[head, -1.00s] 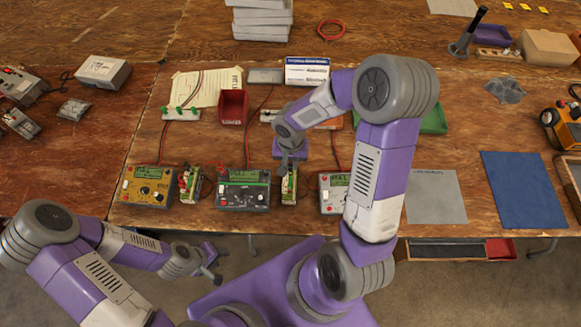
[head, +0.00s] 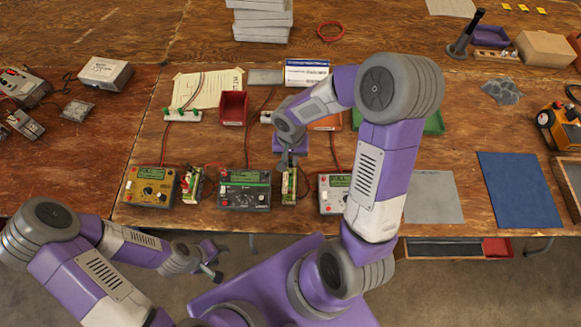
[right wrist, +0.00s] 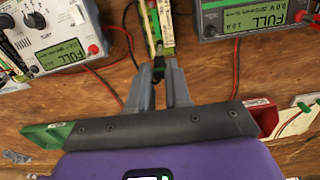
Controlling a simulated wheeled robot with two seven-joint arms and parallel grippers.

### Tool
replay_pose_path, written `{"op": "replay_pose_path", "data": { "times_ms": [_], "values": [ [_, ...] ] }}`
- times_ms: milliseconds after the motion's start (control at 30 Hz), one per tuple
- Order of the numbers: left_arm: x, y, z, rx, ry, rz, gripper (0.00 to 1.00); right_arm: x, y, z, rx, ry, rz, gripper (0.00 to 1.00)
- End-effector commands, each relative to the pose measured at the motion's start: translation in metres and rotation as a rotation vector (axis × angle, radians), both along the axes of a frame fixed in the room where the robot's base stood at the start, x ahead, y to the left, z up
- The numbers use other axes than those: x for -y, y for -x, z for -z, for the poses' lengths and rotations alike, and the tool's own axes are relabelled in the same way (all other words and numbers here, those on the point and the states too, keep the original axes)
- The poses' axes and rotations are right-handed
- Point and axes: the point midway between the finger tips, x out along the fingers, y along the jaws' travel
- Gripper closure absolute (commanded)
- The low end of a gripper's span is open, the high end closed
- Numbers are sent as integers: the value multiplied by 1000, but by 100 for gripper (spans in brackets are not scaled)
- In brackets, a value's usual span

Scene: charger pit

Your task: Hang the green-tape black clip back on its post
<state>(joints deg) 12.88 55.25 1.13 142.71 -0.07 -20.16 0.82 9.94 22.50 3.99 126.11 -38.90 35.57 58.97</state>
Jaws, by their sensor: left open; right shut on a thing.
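My right gripper (head: 289,164) reaches down over the table just behind the middle battery pack (head: 289,186). In the right wrist view its fingers (right wrist: 163,82) are shut on a small black clip (right wrist: 158,68), close to the end of that pack (right wrist: 158,25). Green tape on the clip cannot be made out, and I cannot tell whether the clip touches the pack. A white rack with green-marked posts (head: 182,115) stands left of the red bin; part of it shows in the right wrist view (right wrist: 297,120). My left gripper (head: 213,262) is open and empty, off the table's front edge.
A grey mat (head: 434,197) and blue mat (head: 519,190) lie clear at right.

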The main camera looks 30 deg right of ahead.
Motion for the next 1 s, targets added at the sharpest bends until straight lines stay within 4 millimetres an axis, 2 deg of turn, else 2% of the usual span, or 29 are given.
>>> {"op": "replay_pose_path", "data": {
  "times_ms": [200, 333, 667, 700, 800, 1000],
  "values": [
    [0, 0, 0, 0, 0, 0, 57, 0, 0, 0, 0, 0, 0, 99],
    [0, 0, -6, 0, 0, 0, 57, 0, 0, -8, 1, 1, 0, 99],
    [0, 0, -41, 0, 0, 0, 57, 0, -1, -58, 2, 0, -1, 99],
    [0, 0, -32, 1, 0, 0, 57, -10, -5, -51, 3, -1, -7, 99],
    [0, 0, -20, -1, 0, 0, 57, -30, -13, -47, 1, 1, -8, 99],
    [0, 0, -12, 0, 0, 0, 57, -62, -29, -48, 1, 1, -5, 99]
  ]
}}
